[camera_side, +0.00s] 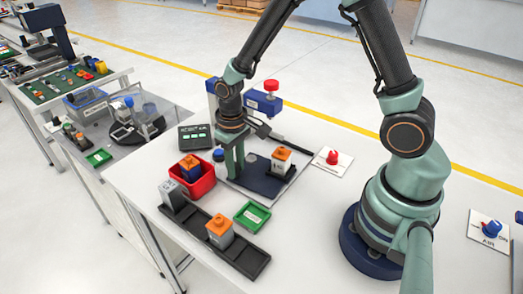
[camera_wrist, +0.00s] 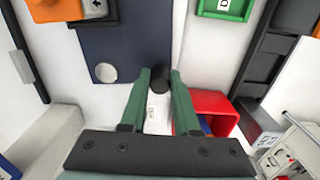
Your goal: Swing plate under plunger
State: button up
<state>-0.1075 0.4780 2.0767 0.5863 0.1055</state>
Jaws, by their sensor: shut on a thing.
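The dark blue swing plate (camera_side: 262,183) lies flat on a pale base in the side view, and in the wrist view (camera_wrist: 125,45). A white and orange block (camera_side: 281,160) sits in a black holder at its right end. My gripper (camera_side: 235,172) points down at the plate's left part. In the wrist view its green fingers (camera_wrist: 160,85) are shut on a black knob (camera_wrist: 160,77) at the plate's edge. A blue press head with a red knob (camera_side: 271,86) stands behind my gripper. The plunger's tip is not clearly visible.
A red bin (camera_side: 207,179) holding a blue and orange block stands left of my gripper. In front are a green tray (camera_side: 244,222) and a black rack (camera_side: 247,257) with blocks. A control box (camera_side: 194,137) is behind left. A red knob on a card (camera_side: 332,157) is right.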

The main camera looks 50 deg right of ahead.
aim_at(255, 179)
jog(key=shift+s+d, duration=0.1)
jog(key=shift+s, duration=0.35)
jog(key=shift+s+d, duration=0.1)
jog(key=shift+o, duration=0.5)
jog(key=shift+s+d, duration=0.3)
jog(key=shift+s, duration=0.45)
jog(key=shift+d, duration=0.1)
jog(key=shift+s+d, duration=0.35)
jog(key=shift+s, duration=0.1)
jog(key=shift+c, duration=0.6)
jog(key=shift+s+d, duration=0.15)
jog(key=shift+s, duration=0.25)
